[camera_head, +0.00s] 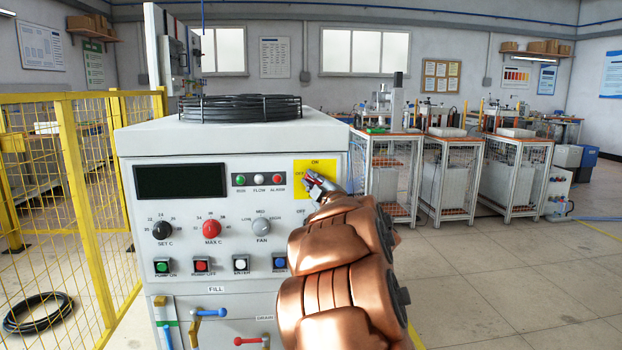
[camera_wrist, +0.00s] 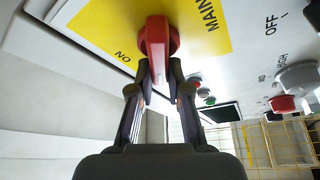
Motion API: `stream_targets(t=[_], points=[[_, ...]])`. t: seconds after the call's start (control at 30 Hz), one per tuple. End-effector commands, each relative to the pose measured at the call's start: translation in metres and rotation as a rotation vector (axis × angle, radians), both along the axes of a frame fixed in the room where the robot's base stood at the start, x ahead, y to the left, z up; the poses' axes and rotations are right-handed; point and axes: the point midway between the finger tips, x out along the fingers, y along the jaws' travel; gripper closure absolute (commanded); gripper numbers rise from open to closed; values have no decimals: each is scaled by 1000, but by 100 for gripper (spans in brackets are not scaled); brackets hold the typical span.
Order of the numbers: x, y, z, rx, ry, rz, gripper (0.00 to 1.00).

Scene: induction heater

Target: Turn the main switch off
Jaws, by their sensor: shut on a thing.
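The main switch is a red knob on a yellow plate (camera_head: 329,166) at the upper right of the white cabinet's front. In the wrist view the red knob (camera_wrist: 157,42) sits on the yellow plate (camera_wrist: 105,25), with ON printed at its lower left and MAIN at its right. My gripper (camera_head: 314,182) reaches the plate from the lower right and hides most of the knob in the head view. In the wrist view both fingers of my gripper (camera_wrist: 159,76) are closed on the knob's handle, one on each side. I cannot tell exactly which mark the handle points to.
The cabinet front (camera_head: 190,244) also carries a dark display (camera_head: 180,181), indicator lamps, dials, push buttons and valve handles below. A black hose coil (camera_head: 240,107) lies on top. A yellow mesh fence (camera_head: 75,190) stands at left. The floor (camera_head: 490,270) at right is open.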

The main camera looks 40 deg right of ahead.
Motion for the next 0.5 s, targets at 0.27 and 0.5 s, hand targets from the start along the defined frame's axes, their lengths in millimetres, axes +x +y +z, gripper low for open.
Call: stream_targets(t=[0.27,0.5], points=[[-4,-9,-9,7,19,-20,100],[-4,-8,-9,8,18,-20,79]])
